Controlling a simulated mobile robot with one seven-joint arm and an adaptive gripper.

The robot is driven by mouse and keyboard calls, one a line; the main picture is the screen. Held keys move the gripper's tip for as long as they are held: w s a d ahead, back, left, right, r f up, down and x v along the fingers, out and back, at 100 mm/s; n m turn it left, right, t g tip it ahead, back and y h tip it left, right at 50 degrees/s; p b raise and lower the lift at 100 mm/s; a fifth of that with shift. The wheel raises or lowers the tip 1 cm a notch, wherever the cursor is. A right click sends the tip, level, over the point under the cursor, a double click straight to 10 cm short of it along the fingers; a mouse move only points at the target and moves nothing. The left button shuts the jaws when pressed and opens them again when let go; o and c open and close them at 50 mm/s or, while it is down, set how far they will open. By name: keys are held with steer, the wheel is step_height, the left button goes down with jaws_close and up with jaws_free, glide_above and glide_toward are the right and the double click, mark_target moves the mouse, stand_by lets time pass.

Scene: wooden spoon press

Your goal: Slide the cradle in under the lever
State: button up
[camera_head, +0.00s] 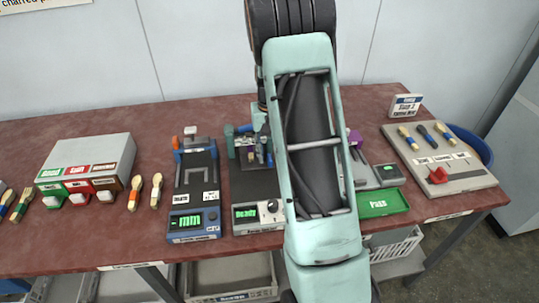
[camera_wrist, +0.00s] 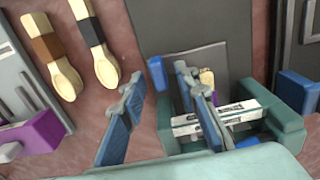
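In the wrist view my gripper (camera_wrist: 160,108) shows two blue-padded fingers set well apart. Nothing is clearly held between them. The right finger overlaps a press fixture with teal end blocks (camera_wrist: 290,118) and a white labelled bar (camera_wrist: 228,117). A tan wooden piece (camera_wrist: 207,78) shows just behind that finger. A small blue block (camera_wrist: 156,74) is seen between the fingers, beyond them. In the head view the press (camera_head: 250,147) stands behind a "Ready" display (camera_head: 246,212), left of my arm. My arm hides my gripper there. I cannot clearly tell the cradle from the lever.
A blue-framed gauge station (camera_head: 196,185) stands left of the press. A green "Pass" tray (camera_head: 382,203) and a grey sorting tray (camera_head: 440,180) lie to the right. Two spoons (camera_wrist: 62,72) lie at upper left in the wrist view, and a purple part (camera_wrist: 38,135) is below them.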

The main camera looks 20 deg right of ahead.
step_height(320, 180, up, 11)
stand_by(0.3)
steer(key=shift+r, duration=0.1)
steer(key=shift+r, duration=0.1)
